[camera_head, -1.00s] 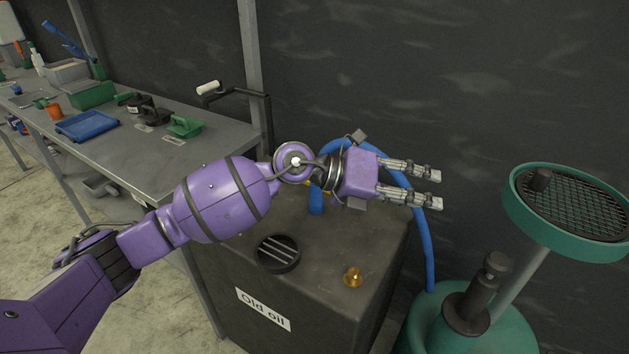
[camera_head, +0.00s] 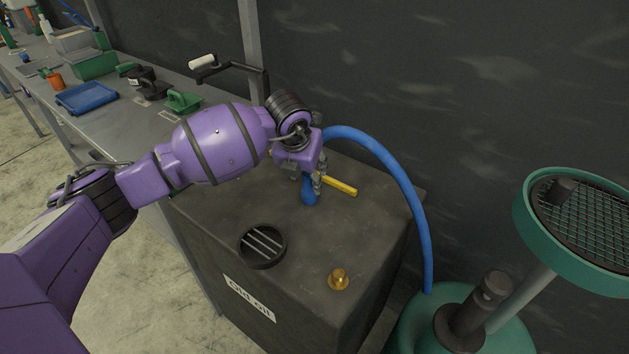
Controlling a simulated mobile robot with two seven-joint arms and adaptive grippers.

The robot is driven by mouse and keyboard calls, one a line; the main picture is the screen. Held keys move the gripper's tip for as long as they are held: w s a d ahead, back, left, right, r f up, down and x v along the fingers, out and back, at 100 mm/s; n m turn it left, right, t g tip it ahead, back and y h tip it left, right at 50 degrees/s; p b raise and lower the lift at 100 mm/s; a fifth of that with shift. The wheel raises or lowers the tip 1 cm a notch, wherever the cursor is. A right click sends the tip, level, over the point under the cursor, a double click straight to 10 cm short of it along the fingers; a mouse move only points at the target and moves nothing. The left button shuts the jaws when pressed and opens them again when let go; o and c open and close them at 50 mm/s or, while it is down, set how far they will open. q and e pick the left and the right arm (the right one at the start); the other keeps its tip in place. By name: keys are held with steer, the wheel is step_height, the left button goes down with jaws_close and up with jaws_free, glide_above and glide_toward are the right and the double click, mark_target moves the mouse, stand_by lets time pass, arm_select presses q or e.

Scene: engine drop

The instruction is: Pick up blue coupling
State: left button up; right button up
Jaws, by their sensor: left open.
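The blue coupling (camera_head: 309,197) stands on top of the dark "Old oil" tank, with a yellow lever (camera_head: 338,185) beside it pointing right. My left gripper (camera_head: 314,186) is open and points down at the coupling, with its fingers close around its upper part. The wrist hides the coupling's top, and I cannot tell whether the fingers touch it. My right gripper is not in view.
The tank top (camera_head: 330,230) also carries a round black grated opening (camera_head: 262,246) and a brass fitting (camera_head: 339,279). A blue hose (camera_head: 400,185) arcs to a green drainer (camera_head: 560,225) at right. A cluttered workbench (camera_head: 150,130) stands at left.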

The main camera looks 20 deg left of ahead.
mark_target(309, 198)
arm_select(q)
steer(key=shift+x, duration=1.55)
steer(key=shift+s, duration=0.1)
steer(key=shift+c, duration=0.3)
jaws_close()
steer(key=shift+r, duration=0.15)
